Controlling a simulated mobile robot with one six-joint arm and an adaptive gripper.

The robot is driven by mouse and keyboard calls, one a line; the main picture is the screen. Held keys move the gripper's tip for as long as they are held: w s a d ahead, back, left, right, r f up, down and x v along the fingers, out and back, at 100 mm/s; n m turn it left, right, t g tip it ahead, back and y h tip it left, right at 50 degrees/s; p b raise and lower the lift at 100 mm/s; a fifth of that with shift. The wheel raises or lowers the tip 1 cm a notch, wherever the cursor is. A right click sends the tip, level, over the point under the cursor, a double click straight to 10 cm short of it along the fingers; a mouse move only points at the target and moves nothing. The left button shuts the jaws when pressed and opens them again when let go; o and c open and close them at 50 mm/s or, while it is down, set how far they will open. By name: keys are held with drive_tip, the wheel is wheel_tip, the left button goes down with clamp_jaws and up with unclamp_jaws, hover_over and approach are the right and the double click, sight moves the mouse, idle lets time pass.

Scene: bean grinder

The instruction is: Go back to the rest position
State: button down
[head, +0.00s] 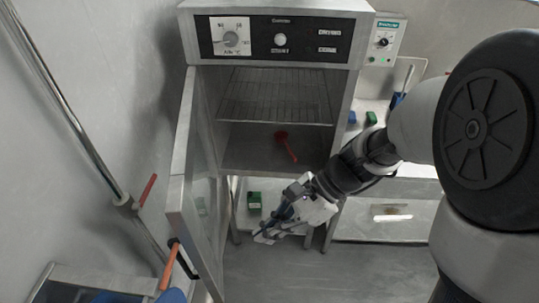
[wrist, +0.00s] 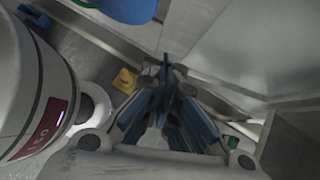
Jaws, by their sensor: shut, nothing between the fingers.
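My gripper (head: 268,228) is low in front of the open cabinet, below its chamber, and points down to the left. In the wrist view its blue-padded fingers (wrist: 165,68) come together at the tips, with nothing between them. My arm reaches in from the right side of the head view. The gripper looks clear of the cabinet door, though the exact gap cannot be told.
The drying cabinet (head: 275,48) has its glazed door (head: 190,190) swung open at left. A red scoop-like object (head: 287,143) lies on its floor below a wire rack (head: 275,97). A green box (head: 254,201) stands underneath. Orange-handled and blue items are at lower left.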

drive_tip(key=s+d+r+n+t+h+b, duration=0.2)
drive_tip(key=s+d+n+t+h, duration=0.2)
drive_tip(key=d+n, duration=0.3)
drive_tip(key=s+d+r+n+t+h+b, duration=0.2)
drive_tip(key=s+d+r+n+t+h, duration=0.1)
drive_tip(key=d+n, duration=0.4)
drive_tip(key=shift+s+d+r+t+h+b, duration=0.4)
drive_tip(key=shift+s+d+h, duration=0.4)
drive_tip(key=shift+d, duration=0.45)
